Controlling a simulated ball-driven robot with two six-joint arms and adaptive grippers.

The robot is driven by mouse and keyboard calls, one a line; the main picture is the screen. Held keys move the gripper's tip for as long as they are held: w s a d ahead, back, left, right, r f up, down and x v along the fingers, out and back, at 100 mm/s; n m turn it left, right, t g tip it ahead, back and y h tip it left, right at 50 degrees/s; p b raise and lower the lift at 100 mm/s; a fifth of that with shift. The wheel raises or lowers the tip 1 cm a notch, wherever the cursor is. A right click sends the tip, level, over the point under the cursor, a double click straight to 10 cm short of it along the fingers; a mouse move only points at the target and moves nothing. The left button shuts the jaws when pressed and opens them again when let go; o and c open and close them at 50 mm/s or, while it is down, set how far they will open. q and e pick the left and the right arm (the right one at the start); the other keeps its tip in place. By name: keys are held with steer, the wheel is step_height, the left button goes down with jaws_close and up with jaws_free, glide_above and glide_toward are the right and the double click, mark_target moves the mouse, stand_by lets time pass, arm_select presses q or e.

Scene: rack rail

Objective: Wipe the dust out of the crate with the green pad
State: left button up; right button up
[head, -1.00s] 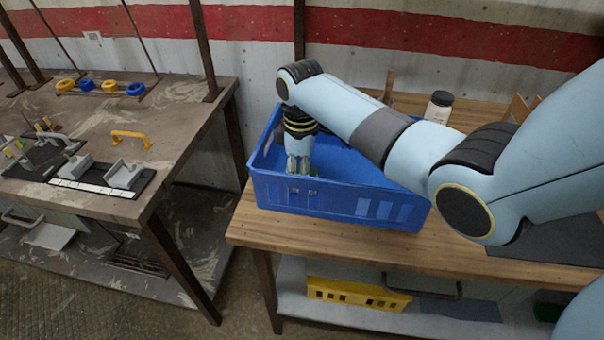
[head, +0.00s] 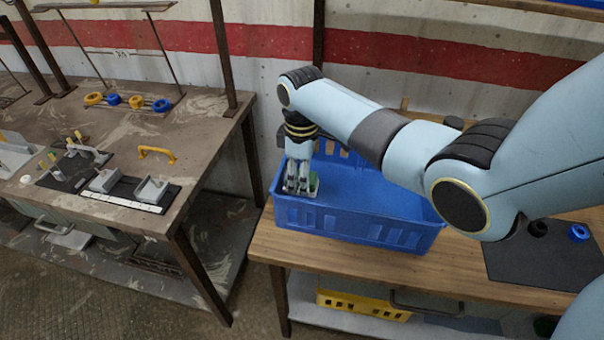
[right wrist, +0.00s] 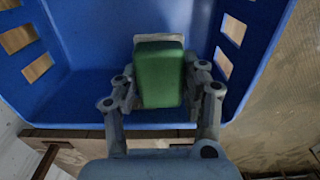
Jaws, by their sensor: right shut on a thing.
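The blue crate (head: 360,228) stands on the wooden bench, open at the top. My right gripper (head: 300,188) reaches down inside its left end, close to the front wall. In the right wrist view my right gripper (right wrist: 160,95) is shut on the green pad (right wrist: 160,78), with a finger on each side of it. A small edge of the pad also shows in the head view (head: 314,182). A pale strip shows beyond the pad's far end. I cannot make out dust on the crate floor, and my arm hides part of the crate. My left gripper is not in view.
The wooden bench (head: 400,265) holds a dark mat (head: 545,258) with a blue ring (head: 578,232) to the right of the crate. A grey table (head: 130,215) with fixtures stands at left, across a gap. A yellow crate (head: 360,305) sits on the lower shelf.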

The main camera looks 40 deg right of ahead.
steer(key=shift+s+r+p, duration=0.1)
steer(key=shift+r+p, duration=0.35)
steer(key=shift+r, duration=0.7)
steer(key=shift+f, duration=0.1)
steer(key=shift+r, duration=0.2)
